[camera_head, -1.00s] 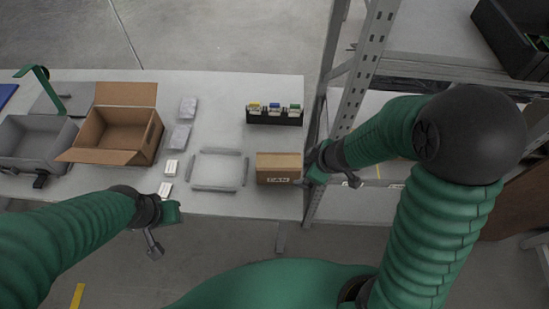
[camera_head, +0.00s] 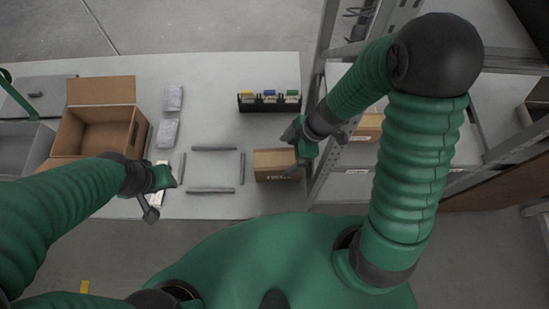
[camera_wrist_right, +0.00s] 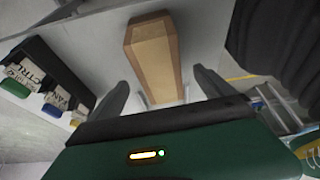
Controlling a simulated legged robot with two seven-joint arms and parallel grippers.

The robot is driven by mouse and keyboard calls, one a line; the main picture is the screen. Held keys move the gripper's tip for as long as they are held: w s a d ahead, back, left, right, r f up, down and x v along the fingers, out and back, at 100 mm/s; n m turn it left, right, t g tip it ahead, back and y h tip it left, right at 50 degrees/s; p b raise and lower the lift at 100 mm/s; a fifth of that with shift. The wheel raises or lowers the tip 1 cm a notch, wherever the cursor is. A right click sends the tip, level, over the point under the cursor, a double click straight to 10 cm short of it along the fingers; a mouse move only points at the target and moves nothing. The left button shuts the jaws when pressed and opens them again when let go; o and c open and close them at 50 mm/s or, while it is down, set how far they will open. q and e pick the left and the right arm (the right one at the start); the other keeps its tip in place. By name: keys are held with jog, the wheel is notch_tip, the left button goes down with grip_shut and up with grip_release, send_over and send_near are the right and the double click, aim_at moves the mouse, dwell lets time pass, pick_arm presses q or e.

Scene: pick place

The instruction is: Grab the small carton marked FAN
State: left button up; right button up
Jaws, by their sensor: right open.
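The small carton (camera_head: 270,160) is a brown box at the right end of the table. Its FAN marking is not readable now. In the head view my right gripper (camera_head: 297,160) is at the carton's right side, partly in front of it. In the right wrist view the carton (camera_wrist_right: 156,60) lies ahead, between and beyond the two fingers of my open right gripper (camera_wrist_right: 160,92). The gripper is empty, and I cannot tell whether a finger touches the carton. My left gripper (camera_head: 160,190) is over the table's front edge, away from the carton; its jaw state is unclear.
A black holder (camera_head: 270,104) with coloured-top items stands behind the carton. A grey bar frame (camera_head: 211,190) lies to the carton's left. An open cardboard box (camera_head: 97,135) and grey bin (camera_head: 22,145) are further left. A metal shelf upright (camera_head: 325,80) stands close on the right.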

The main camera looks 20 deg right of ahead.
aim_at(278, 164)
jog(key=shift+s+d+f, duration=0.15)
jog(key=shift+f, duration=0.4)
jog(key=shift+f+b, duration=0.35)
jog(key=shift+b, duration=0.1)
jog(key=b+x, duration=0.1)
jog(key=x, duration=0.1)
jog(key=b+x, duration=0.1)
jog(key=x, duration=0.1)
jog(key=b+x, duration=0.1)
jog(key=x, duration=0.2)
jog(key=shift+w+a+r, duration=0.2)
jog(key=shift+a, duration=0.1)
jog(key=shift+f, duration=0.15)
pick_arm(q)
jog(key=x, duration=0.2)
jog(key=s+x, duration=0.1)
jog(key=x, duration=0.1)
jog(key=shift+w+f, duration=0.1)
jog(key=shift+f, duration=0.15)
jog(key=shift+d, duration=0.15)
pick_arm(e)
jog(key=shift+d, duration=0.15)
jog(key=shift+c, duration=1)
jog(key=c, duration=1.7)
jog(key=shift+c, duration=0.4)
